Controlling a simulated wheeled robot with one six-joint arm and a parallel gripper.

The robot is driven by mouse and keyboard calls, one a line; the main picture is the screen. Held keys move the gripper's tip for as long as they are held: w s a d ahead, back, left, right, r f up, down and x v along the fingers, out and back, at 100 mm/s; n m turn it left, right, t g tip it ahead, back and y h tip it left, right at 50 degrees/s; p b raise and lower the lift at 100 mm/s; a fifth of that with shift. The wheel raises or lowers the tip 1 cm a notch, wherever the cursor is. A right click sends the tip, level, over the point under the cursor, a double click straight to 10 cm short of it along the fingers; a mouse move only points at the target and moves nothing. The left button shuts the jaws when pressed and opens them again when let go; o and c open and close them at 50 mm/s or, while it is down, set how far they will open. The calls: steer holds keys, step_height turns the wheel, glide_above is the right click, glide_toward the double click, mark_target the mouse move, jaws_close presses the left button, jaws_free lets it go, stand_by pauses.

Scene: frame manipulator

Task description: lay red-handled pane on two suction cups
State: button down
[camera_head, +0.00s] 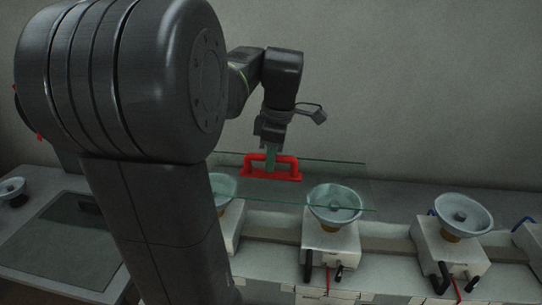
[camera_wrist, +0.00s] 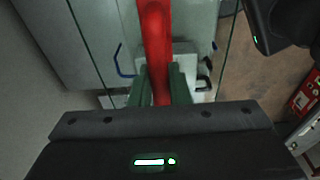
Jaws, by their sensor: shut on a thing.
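The clear glass pane (camera_head: 335,172) with its red handle (camera_head: 271,170) hangs roughly level under my gripper (camera_head: 271,153). My gripper is shut on the red handle, which also shows between the fingers in the wrist view (camera_wrist: 157,50). One pale suction cup (camera_head: 337,203) on a white block shows below the pane's right part. Another suction cup (camera_head: 229,186) shows through the pane at left, partly hidden by my arm. A third cup (camera_head: 464,214) stands clear of the pane on the right. Whether the pane touches any cup is hard to tell.
The cup blocks stand in a row along a grey bench (camera_head: 390,245), with black levers and red cables at their fronts. A dark flat panel (camera_head: 60,240) lies on the left surface, with another cup (camera_head: 11,188) beside it. A plain wall rises behind.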

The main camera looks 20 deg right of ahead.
mark_target(272, 176)
steer(key=shift+f, duration=2.35)
steer(key=shift+s+f, duration=0.1)
steer(key=shift+f, duration=0.2)
steer(key=c, duration=1.3)
jaws_free()
steer(key=r, duration=0.4)
steer(key=d+r+b, duration=0.1)
steer(key=r, duration=0.4)
steer(key=s+r, duration=0.1)
steer(key=r, duration=0.3)
steer(key=shift+d+r+b, duration=0.2)
steer(key=shift+r+b, duration=0.1)
steer(key=shift+r, duration=0.05)
